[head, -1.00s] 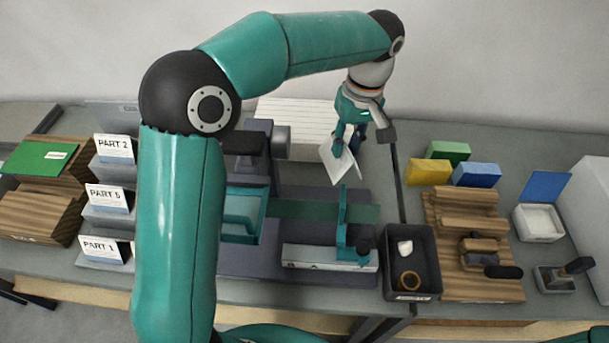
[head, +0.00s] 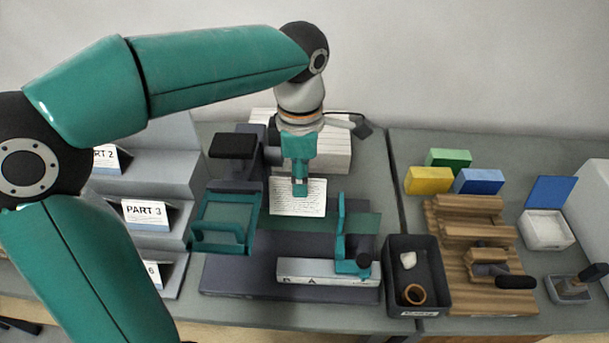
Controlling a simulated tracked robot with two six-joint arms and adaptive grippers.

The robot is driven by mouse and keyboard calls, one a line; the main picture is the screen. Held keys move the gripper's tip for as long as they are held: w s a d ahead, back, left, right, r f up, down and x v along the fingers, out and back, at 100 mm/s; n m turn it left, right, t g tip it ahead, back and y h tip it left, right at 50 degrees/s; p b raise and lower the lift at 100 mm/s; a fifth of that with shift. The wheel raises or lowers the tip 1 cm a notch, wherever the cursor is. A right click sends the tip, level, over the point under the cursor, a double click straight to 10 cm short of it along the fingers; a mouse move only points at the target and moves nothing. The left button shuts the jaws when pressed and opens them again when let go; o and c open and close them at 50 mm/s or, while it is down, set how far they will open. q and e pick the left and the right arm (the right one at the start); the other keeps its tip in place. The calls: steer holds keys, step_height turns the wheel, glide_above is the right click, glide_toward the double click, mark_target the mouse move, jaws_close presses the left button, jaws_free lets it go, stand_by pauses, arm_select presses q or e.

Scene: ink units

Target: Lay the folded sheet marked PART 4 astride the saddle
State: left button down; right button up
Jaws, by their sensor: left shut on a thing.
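My left gripper (head: 299,187) is shut on a white folded sheet (head: 284,197). The sheet hangs in front of the fingers with lines of print facing me; no PART 4 mark can be read on it. The sheet is over the middle of the grey machine (head: 225,277), just behind or above a dark green strip (head: 300,224), which may be the saddle. I cannot tell whether the sheet touches it. A teal upright (head: 340,225) stands to the right of the sheet. My right gripper is not in view.
A teal tray (head: 224,222) is left of the sheet. A stepped rack with a PART 3 card (head: 146,214) stands further left. A white stack (head: 335,150) is behind. A dark bin (head: 419,299) and wooden block (head: 465,222) are at right.

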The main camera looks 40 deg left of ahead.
arm_select(q)
step_height(320, 180, down, 4)
steer(key=b, duration=0.3)
steer(key=shift+f+b, duration=0.25)
steer(key=shift+b, duration=0.05)
steer(key=shift+f+b, duration=1.2)
steer(key=shift+f, duration=0.5)
steer(key=shift+f, duration=0.15)
steer(key=c, duration=0.9)
jaws_free()
steer(key=shift+s+r+p, duration=0.2)
steer(key=shift+r+p, duration=3.3)
steer(key=shift+r, duration=0.55)
